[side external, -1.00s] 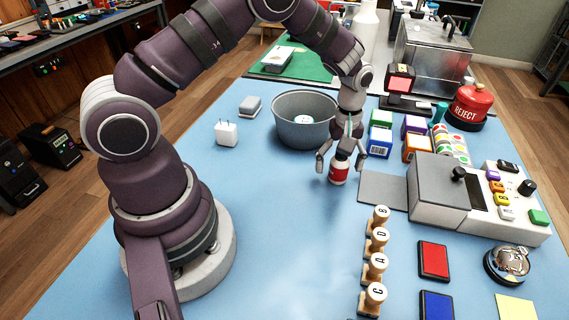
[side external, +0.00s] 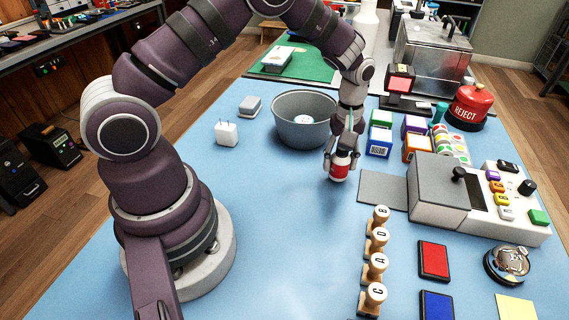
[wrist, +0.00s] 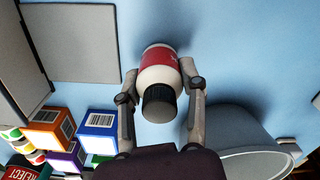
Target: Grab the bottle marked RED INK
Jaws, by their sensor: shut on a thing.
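A small white bottle with a red label and a black cap (side external: 339,170) is held upright between the fingers of my gripper (side external: 341,158). In the wrist view the same bottle (wrist: 160,75) shows its black ribbed cap toward the camera, with one finger on each side of it. My gripper (wrist: 160,95) is shut on it. Most of the label lettering is turned away or too small to read. I cannot tell for sure whether its base touches the blue mat (side external: 270,220).
A grey bowl (side external: 290,132) with a round item inside stands just behind and left of the bottle. Several small boxes (side external: 378,142) and a grey console (side external: 440,195) stand to the right. Wooden stamps (side external: 375,266) are in front.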

